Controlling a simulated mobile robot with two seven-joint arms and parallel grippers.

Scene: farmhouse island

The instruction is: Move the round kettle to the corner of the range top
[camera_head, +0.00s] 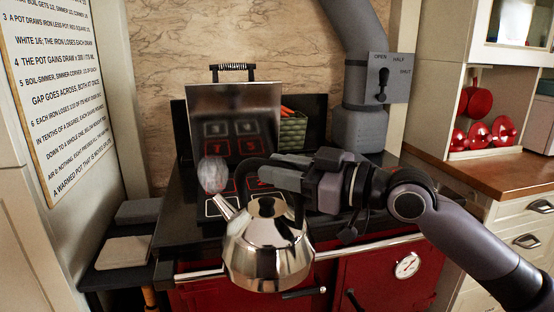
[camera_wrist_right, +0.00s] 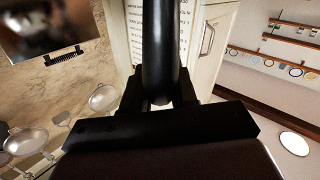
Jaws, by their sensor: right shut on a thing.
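The round kettle (camera_head: 262,255) is shiny polished metal with a spout toward the upper left and a dark arched handle. It hangs roughly upright in front of the range's front edge. My right gripper (camera_head: 268,178) comes in from the right and is shut on the kettle's handle. In the right wrist view a thick black handle (camera_wrist_right: 160,50) stands between the fingers. The range top (camera_head: 178,232) is dark, with numbered, red-lit square markings, and lies behind the kettle. My left gripper is not in view.
A mirror-like raised lid (camera_head: 212,103) with a coil handle stands over the range. A green basket (camera_head: 292,133) sits behind it, beside a grey flue pipe (camera_head: 362,125). A whitish round shape (camera_head: 213,174) shows near the spout. Pale slabs (camera_head: 124,252) lie on the left ledge.

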